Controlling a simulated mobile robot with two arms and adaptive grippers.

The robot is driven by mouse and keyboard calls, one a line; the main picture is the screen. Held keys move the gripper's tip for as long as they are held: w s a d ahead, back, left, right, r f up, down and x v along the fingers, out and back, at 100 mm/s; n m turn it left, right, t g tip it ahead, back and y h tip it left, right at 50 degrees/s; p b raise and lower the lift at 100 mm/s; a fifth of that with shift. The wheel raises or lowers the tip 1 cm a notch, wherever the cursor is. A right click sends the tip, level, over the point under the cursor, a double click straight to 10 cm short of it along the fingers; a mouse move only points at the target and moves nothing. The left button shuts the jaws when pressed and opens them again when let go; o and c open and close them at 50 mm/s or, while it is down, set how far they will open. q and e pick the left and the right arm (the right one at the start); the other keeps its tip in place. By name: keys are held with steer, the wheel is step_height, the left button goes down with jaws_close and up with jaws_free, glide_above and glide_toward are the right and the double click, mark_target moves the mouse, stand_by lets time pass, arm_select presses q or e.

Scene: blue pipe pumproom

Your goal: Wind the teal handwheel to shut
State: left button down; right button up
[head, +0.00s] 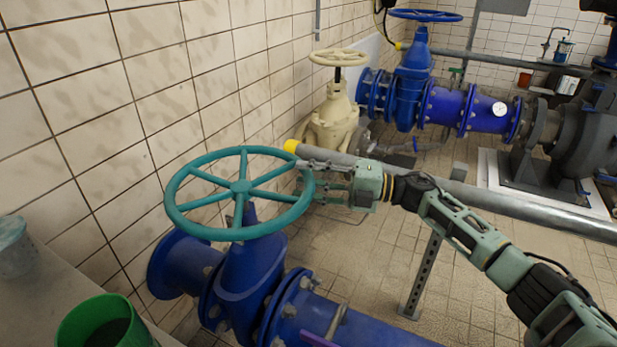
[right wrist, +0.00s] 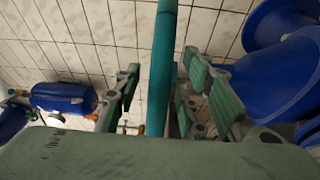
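The teal handwheel (head: 241,187) sits on top of a blue valve (head: 245,267) at the left of the head view, its rim roughly level. My right gripper (head: 306,182) is at the right side of the rim. In the right wrist view the teal rim (right wrist: 162,75) passes between the two fingers of my right gripper (right wrist: 163,85), with a gap on each side. The gripper is open around the rim, not clamped on it. The wheel's far side is clear of my arm. My left gripper is in neither view.
A grey pipe (head: 470,193) with a yellow end runs behind my right arm. A cream valve (head: 333,115) and a blue valve with a dark blue wheel (head: 425,16) stand farther back. A green bucket (head: 97,322) is at the lower left, near the tiled wall.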

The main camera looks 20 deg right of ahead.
steer(key=shift+c, duration=0.5)
jaws_close()
